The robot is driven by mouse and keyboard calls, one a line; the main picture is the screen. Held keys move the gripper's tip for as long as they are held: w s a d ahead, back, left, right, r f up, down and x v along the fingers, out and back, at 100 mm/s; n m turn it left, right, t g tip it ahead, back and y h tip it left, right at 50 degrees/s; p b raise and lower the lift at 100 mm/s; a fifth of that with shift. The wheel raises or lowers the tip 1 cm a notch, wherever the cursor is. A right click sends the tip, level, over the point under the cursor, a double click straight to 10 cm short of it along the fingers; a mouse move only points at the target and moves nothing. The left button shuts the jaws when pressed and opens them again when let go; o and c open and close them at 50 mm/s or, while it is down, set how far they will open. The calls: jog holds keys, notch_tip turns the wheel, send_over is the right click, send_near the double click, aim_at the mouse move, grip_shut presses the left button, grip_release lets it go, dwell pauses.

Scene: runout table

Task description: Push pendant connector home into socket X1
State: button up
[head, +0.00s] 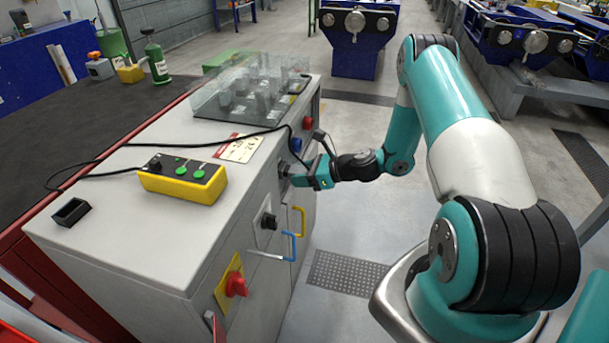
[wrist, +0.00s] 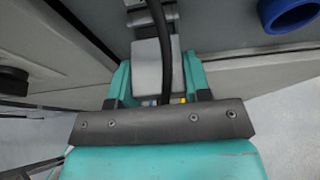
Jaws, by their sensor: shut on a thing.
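My gripper (head: 298,177) is at the front panel of the grey cabinet (head: 150,230), near its upper edge. In the wrist view its two teal fingers are shut on the grey pendant connector (wrist: 152,72). The black cable (wrist: 161,40) runs over the connector and between the fingers. Socket X1 appears to be the grey metal housing (wrist: 143,18) directly beyond the connector, in line with it. How deep the connector sits cannot be told. In the head view the gripper hides both. The yellow pendant (head: 183,180) with green buttons lies on the cabinet top.
A black rotary knob (head: 268,221), blue handle (head: 289,246) and red switch (head: 236,284) are on the panel. A clear cover (head: 250,85) stands on top. The floor beside is open.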

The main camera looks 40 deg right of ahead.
jog(key=shift+w+a, duration=0.4)
jog(key=shift+w, duration=0.15)
jog(key=o, duration=1)
jog(key=v, duration=1.7)
jog(key=shift+s+d, duration=0.1)
